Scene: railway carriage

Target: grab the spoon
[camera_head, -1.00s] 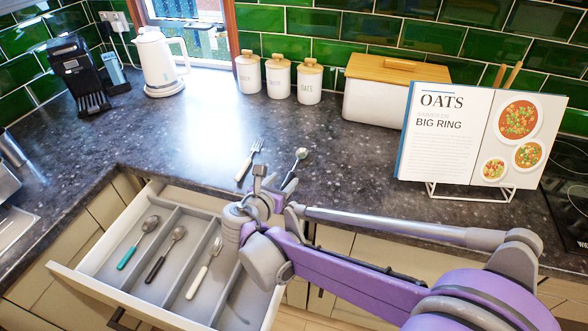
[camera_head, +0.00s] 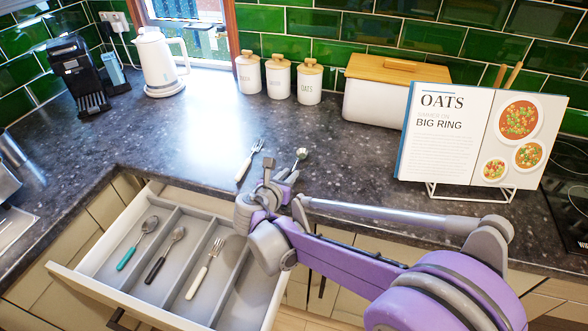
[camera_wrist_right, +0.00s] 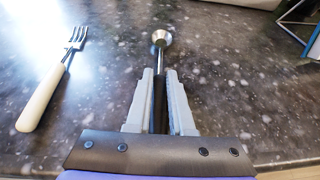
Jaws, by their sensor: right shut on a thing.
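A spoon (camera_head: 301,154) with a shiny metal bowl and a dark handle is at the front part of the dark countertop. My right gripper (camera_head: 279,177) is over its handle, which it mostly hides in the head view. In the right wrist view the spoon's bowl (camera_wrist_right: 161,38) points away from me. Its black handle runs between the two grey fingers of my right gripper (camera_wrist_right: 161,85), which is shut on it. I cannot tell whether the spoon is clear of the counter. My left gripper is not in view.
A white-handled fork (camera_head: 249,161) lies left of the spoon. Below the counter edge, an open drawer (camera_head: 92,264) holds two spoons and a fork in separate compartments. A cookbook (camera_head: 472,135) stands to the right. Canisters, a bread box and a kettle line the back.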

